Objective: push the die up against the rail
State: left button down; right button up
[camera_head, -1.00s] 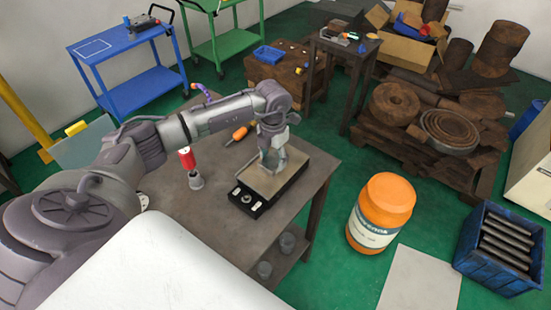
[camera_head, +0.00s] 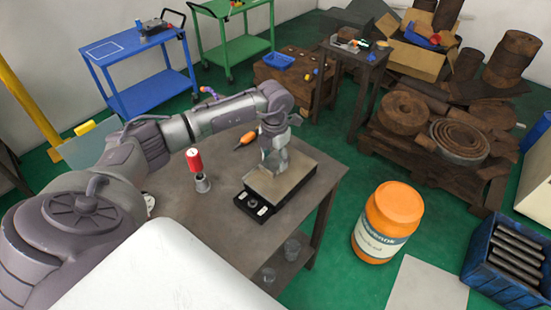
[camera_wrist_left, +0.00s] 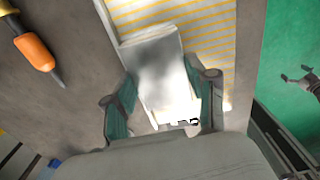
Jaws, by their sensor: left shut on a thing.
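The die, a pale silver block (camera_wrist_left: 158,70), sits between the fingers of my left gripper (camera_wrist_left: 162,105) in the left wrist view. That gripper (camera_head: 276,162) is shut on it, low over the plate (camera_head: 288,185) of the black-based fixture (camera_head: 250,206). The fingers largely hide the die in the head view. A narrow grey strip, probably the rail (camera_wrist_left: 106,18), runs along the plate's left edge in the wrist view. The die's upper left corner lies near it; contact cannot be told. What looks like my right gripper (camera_wrist_left: 298,77) is at the wrist view's right, fingers spread and empty.
An orange-handled tool (camera_wrist_left: 35,52) lies on the table (camera_head: 180,228) beside the fixture. A red-topped piece (camera_head: 194,160) stands left of it. An orange jar (camera_head: 390,215) stands on the floor to the right. The table's front left is mostly clear.

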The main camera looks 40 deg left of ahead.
pick_arm(q)
jog(key=shift+a, duration=0.35)
dwell(0.5)
jog(key=shift+c, duration=1.3)
grip_release()
jog(key=shift+a, duration=0.1)
jog(key=shift+r, duration=0.1)
notch_tip(320, 180, up, 12)
